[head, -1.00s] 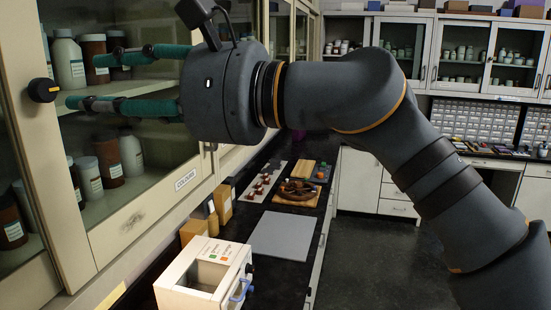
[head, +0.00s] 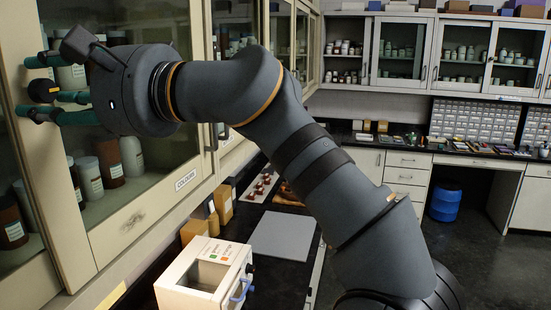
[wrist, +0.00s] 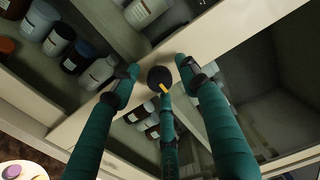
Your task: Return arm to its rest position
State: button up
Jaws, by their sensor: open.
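My gripper (head: 36,86) is at the upper left of the head view, in front of the glass cabinet (head: 152,205) labelled COLOURS. Its teal fingers are spread open around the black round knob (head: 43,91) on the cabinet frame. In the wrist view my gripper (wrist: 157,72) has a finger on either side of the knob (wrist: 158,76) and one below it, near its yellow mark. I cannot tell whether any finger touches the knob. My arm reaches up from the lower right and bends left to the cabinet.
Bottles and jars (head: 108,160) stand behind the cabinet glass. A cream box with a window (head: 235,257) and a grey board (head: 284,236) are on the dark counter below. The floor (head: 480,250) on the right is open, with a blue bin (head: 445,201) further back.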

jog(key=shift+d+n, duration=0.1)
jog(key=shift+n, duration=0.7)
jog(key=n, duration=0.3)
jog(key=shift+a+n+p, duration=0.25)
jog(key=shift+n+p, duration=0.05)
jog(key=shift+n, duration=0.1)
jog(key=shift+d+n, duration=0.15)
jog(key=shift+n, duration=0.85)
jog(key=shift+f, duration=0.1)
jog(key=shift+s, duration=0.1)
